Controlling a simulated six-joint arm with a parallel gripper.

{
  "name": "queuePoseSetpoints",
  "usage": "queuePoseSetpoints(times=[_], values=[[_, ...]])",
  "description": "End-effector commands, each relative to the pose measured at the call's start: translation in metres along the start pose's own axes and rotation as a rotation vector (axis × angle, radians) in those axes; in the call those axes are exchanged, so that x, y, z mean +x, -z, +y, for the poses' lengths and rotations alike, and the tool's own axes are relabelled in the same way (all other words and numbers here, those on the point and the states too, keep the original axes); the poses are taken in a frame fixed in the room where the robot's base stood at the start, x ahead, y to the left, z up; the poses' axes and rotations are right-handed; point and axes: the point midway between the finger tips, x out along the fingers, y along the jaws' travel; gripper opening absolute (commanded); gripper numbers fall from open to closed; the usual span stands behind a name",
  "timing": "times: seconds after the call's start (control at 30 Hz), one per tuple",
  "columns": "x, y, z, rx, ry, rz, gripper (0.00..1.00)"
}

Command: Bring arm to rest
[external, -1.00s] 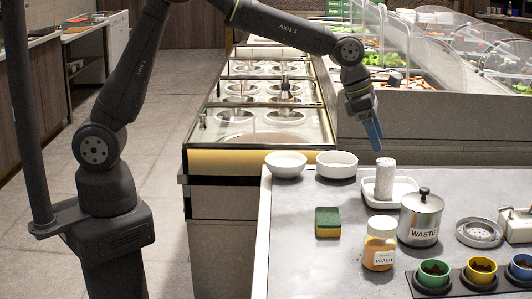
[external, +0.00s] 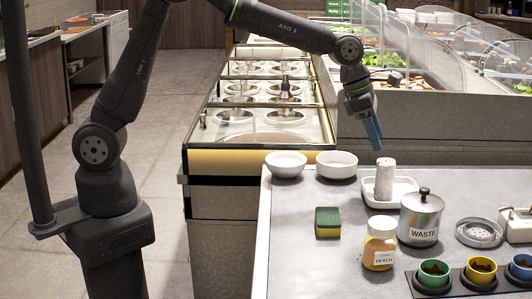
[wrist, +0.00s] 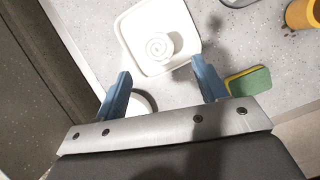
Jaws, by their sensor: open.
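My gripper (external: 373,131) hangs from my bent arm above the back edge of the counter, close to the white roll. In the wrist view my gripper (wrist: 160,88) shows two blue fingers wide apart with nothing between them. Beyond the fingertips a white roll (wrist: 160,47) stands upright in a square white dish (wrist: 131,27). In the external view the roll (external: 385,180) and its dish (external: 404,187) are just below and right of the fingers.
Two white bowls (external: 286,164) (external: 337,164), a green-and-yellow sponge (external: 328,222), a peach jar (external: 379,244) and a waste pot (external: 420,218) stand on the counter (external: 300,262). Coloured cups (external: 434,271) sit front right. A glass-topped unit with sauce wells (external: 236,160) stands behind left.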

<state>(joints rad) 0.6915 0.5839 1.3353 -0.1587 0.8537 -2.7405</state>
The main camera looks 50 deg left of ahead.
Motion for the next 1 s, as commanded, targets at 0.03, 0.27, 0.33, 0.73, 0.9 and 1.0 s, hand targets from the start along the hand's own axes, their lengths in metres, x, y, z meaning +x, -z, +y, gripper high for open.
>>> queuePoseSetpoints(times=[0.03,0.27,0.33,0.73,0.9,1.0], values=[[0.012,0.001,0.000,0.000,0.001,0.003,0.66],[0.058,0.000,0.000,0.001,0.001,0.002,0.66],[0.072,0.001,0.000,0.000,0.001,0.002,0.66],[0.053,-0.013,0.000,0.000,0.000,-0.001,0.66],[0.049,-0.015,0.000,0.000,-0.001,-0.001,0.66],[0.049,-0.015,0.000,0.000,0.000,-0.001,0.66]])
